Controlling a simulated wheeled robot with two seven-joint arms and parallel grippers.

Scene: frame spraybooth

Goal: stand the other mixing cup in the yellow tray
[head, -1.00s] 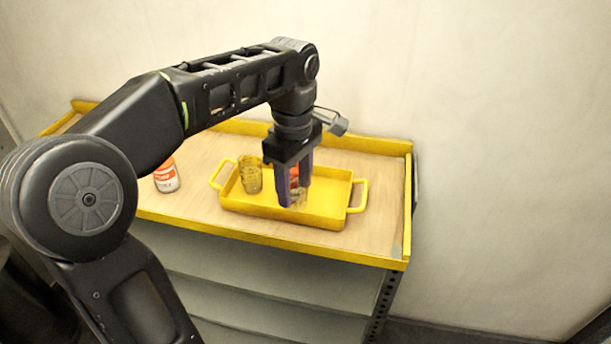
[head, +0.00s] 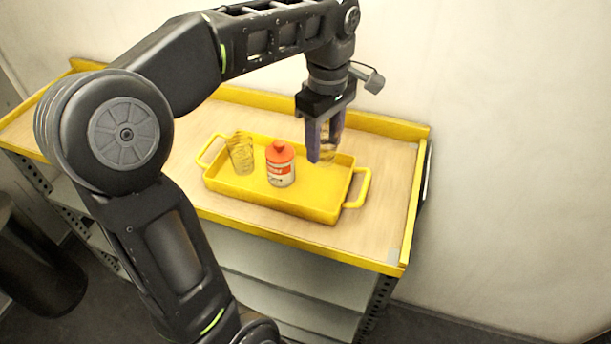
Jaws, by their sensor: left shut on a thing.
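The yellow tray (head: 262,199) lies on the cart top, a handle at each end. One clear, yellowish-looking mixing cup (head: 241,153) stands upright in its left end. My left gripper (head: 323,149) points down over the tray's right back part. It is shut on the other clear mixing cup (head: 331,146), which is partly hidden by the near finger. I cannot tell whether this cup's base touches the tray floor. My right gripper is not in view.
A white can with a red cap (head: 281,165) stands in the tray's middle, between the two cups. The wooden cart top (head: 385,200) has a raised yellow rim (head: 390,128) at the back and right. Bare wood lies right of the tray.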

